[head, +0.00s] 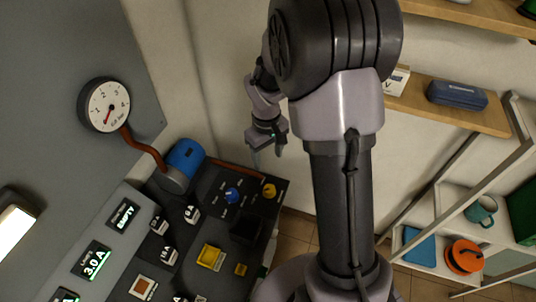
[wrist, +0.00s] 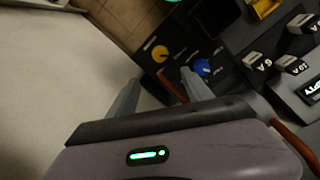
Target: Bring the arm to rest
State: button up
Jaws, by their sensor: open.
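My gripper (head: 267,154) hangs from my arm in the upper middle of the head view, above the far end of a dark control panel (head: 258,208). Its two fingers are apart with nothing between them. In the wrist view my gripper (wrist: 159,78) shows both grey fingers spread, with the panel's yellow knob (wrist: 160,54) and blue knob (wrist: 202,67) beyond them. A green light glows on the gripper's body. My upper arm and column cover the middle of the head view.
A round gauge (head: 106,106) is on the grey wall, with a red-brown pipe to a blue cylinder (head: 184,159). The panel carries labelled switches and a yellow button (head: 210,257). Shelves at right hold a blue case (head: 457,95), a teal mug (head: 481,210) and an orange item (head: 464,257).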

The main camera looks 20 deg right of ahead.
jog(key=s+a+r+m+t+y+b, duration=0.1)
jog(key=s+a+r+m+t+b, duration=0.2)
jog(key=s+a+b, duration=0.3)
jog(key=s+a+r+m+t+y+b, duration=0.1)
jog(key=s+a+b, duration=0.5)
jog(key=s, duration=0.7)
notch_tip(320, 180, up, 4)
jog(key=m+t+b, duration=0.1)
jog(key=m, duration=0.1)
jog(key=shift+s+a+f+m+t, duration=0.15)
jog(key=shift+s+f+m+t, duration=0.05)
jog(key=shift+m+t, duration=0.2)
